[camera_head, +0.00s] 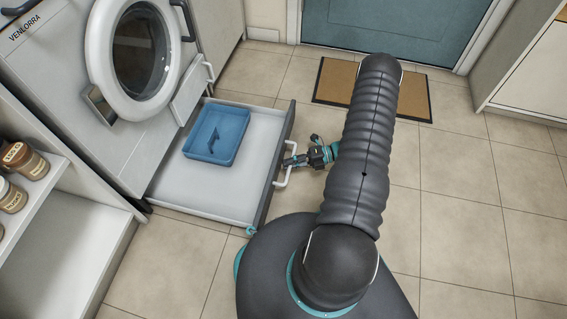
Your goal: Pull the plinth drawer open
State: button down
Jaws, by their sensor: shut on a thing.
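The plinth drawer (176,194) stands out from the base of the unit at left, open, with its pale inner floor in view. Its dark front panel (272,172) faces right and carries a white bar handle (287,172). A blue tray (228,150) with a small dark item in it lies inside the drawer. My dark arm comes in from the right of the drawer and hides part of the floor.
A washing machine with a round door (146,62) stands behind the drawer. Shelves with jars (24,160) are at the left edge. A brown doormat (338,82) lies before the blue-green door (400,30). The tiled floor (470,210) at right is clear.

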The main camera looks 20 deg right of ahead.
jog(key=shift+s+d, duration=0.1)
jog(key=shift+d, duration=0.05)
jog(key=c, duration=1.2)
grip_release()
jog(key=shift+d, duration=0.1)
jog(key=v, duration=1.1)
jog(key=shift+s+d, duration=0.2)
jog(key=shift+d, duration=0.2)
